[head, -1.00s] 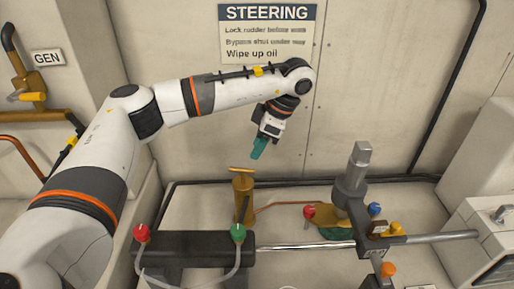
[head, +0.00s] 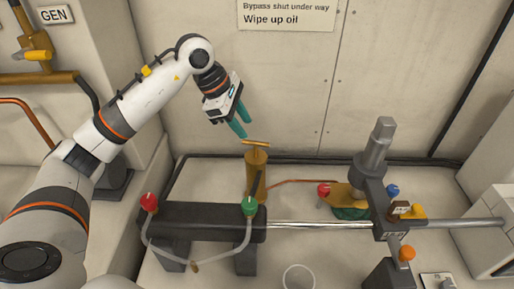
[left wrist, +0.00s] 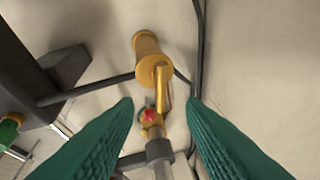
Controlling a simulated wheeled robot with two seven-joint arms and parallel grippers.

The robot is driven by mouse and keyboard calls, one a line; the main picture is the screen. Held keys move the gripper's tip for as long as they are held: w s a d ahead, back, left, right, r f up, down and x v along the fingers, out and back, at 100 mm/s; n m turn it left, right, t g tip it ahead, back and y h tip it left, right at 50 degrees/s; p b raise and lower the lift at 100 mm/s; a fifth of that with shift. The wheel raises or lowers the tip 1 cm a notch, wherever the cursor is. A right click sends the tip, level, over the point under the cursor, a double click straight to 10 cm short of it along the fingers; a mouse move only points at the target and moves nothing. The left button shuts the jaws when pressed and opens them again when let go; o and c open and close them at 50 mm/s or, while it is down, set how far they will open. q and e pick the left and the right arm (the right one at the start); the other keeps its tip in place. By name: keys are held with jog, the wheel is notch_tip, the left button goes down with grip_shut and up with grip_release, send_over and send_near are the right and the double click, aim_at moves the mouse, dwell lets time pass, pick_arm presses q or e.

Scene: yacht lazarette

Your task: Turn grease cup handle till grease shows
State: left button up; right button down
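The grease cup (head: 257,178) is an upright brass cylinder behind the dark actuator block. Its brass T-shaped handle (head: 256,143) sits on top. In the left wrist view the cup's brass body (left wrist: 147,46) is at top centre, with the handle bar (left wrist: 162,88) seen between the green fingers. My left gripper (head: 245,128) is open and empty, just above and left of the handle in the head view, apart from it. In the left wrist view its two fingers (left wrist: 160,101) are spread wide. I cannot make out any grease. My right gripper is not in view.
A black actuator block (head: 205,218) carries a red knob (head: 149,202) and a green knob (head: 249,206), with a hose looping below. A grey post (head: 376,150) stands right, beside a red knob (head: 324,190). A white cup (head: 299,277) is at the front. The wall stands close behind.

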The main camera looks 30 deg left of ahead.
aim_at(255, 142)
pick_arm(q)
jog(key=p+x, duration=0.1)
jog(key=x, duration=0.9)
jog(key=shift+w+d+f, duration=0.1)
jog(key=shift+f, duration=0.05)
